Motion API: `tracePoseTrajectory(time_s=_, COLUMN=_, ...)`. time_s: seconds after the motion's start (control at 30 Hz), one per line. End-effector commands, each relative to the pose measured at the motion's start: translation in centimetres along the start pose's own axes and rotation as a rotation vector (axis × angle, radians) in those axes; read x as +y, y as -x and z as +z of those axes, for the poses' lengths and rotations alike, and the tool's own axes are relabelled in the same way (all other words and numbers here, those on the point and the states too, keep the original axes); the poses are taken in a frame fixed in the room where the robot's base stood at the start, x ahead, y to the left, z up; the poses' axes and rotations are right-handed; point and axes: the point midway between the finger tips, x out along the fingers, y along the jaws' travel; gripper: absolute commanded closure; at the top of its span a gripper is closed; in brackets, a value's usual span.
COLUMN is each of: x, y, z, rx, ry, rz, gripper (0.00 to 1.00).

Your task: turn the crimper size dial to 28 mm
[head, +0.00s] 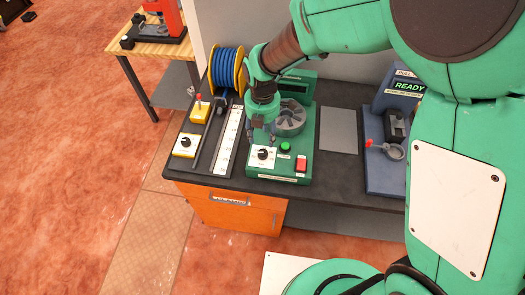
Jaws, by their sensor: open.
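The crimper (299,152) is a green machine on the dark bench, with a round grey segmented die head on top. Its size dial (263,154) is a black knob on a white plate at the front left of the crimper. The numbers on the plate are too small to read, so I cannot tell the dial's setting. My gripper (262,133) points down just above and behind the dial, beside the die head. It is open and looks empty. It seems apart from the knob, but the exact gap is hard to judge.
A green button (285,146) and a red switch (301,164) sit right of the dial. A yellow box with a black knob (185,145), a white scale strip (229,140) and a blue hose reel (227,69) stand left. A grey mat (338,131) and a blue tester (385,175) are right.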

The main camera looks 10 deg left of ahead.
Motion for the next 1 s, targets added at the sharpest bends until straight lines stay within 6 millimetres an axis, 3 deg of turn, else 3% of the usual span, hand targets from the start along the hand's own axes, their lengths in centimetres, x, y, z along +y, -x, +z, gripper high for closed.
tracePoseTrajectory(time_s=0.5, x=-0.1, y=-8.3, z=-0.1, rx=0.001, ry=0.0, rz=-0.003, gripper=0.52)
tracePoseTrajectory(time_s=0.73, x=-0.1, y=-10.2, z=0.0, rx=0.001, ry=0.0, rz=-0.001, gripper=0.52)
tracePoseTrajectory(time_s=1.0, x=0.0, y=-10.6, z=0.0, rx=0.0, ry=0.0, rz=0.0, gripper=0.52)
